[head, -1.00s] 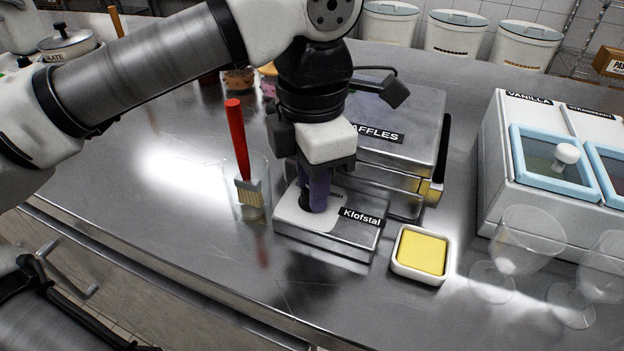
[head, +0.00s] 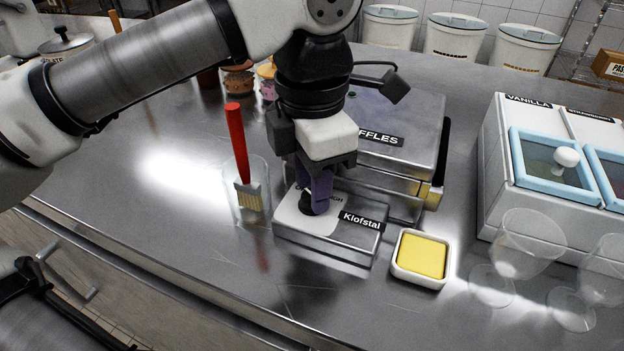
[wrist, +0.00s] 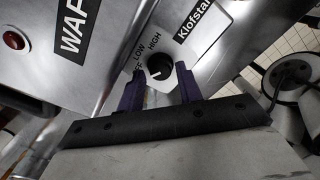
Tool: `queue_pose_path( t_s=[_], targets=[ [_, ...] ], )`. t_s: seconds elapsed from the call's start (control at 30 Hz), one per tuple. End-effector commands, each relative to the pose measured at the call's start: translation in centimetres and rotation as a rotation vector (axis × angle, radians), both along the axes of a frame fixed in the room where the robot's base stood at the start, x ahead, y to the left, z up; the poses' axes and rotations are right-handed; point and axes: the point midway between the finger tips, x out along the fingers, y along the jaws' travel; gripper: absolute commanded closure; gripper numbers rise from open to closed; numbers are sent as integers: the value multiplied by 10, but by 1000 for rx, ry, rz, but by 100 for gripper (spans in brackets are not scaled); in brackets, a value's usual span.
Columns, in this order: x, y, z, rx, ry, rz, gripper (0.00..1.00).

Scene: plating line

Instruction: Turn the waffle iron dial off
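The waffle iron (head: 400,155) stands at the middle of the steel counter, with a "Klofstal" control box (head: 340,235) at its front. Its round black dial (head: 308,204) sits on a pale plate on that box. In the wrist view the dial (wrist: 161,66) shows a white mark on its lower left, on the side of the partly hidden "OFF" label (wrist: 137,65); "LOW" and "HIGH" are further round. My gripper (head: 318,195) points down at the dial. Its purple fingers are apart, one on each side of the dial, with gaps visible; firm contact does not show.
A red-handled brush (head: 238,145) stands in a clear glass left of the box. A yellow block in a white dish (head: 420,280) is close on the right. Clear glasses (head: 525,245) and a topping bin (head: 545,180) stand further right. The front counter is bare.

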Motion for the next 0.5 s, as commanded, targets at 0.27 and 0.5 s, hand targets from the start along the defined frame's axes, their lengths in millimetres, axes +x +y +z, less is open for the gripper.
queue_pose_path(
  t_s=[0.27, 0.5],
  targets=[
    [0, -1, 59, -1, -3, 0, 65],
    [0, -1, 108, -1, -1, -1, 65]
  ],
)
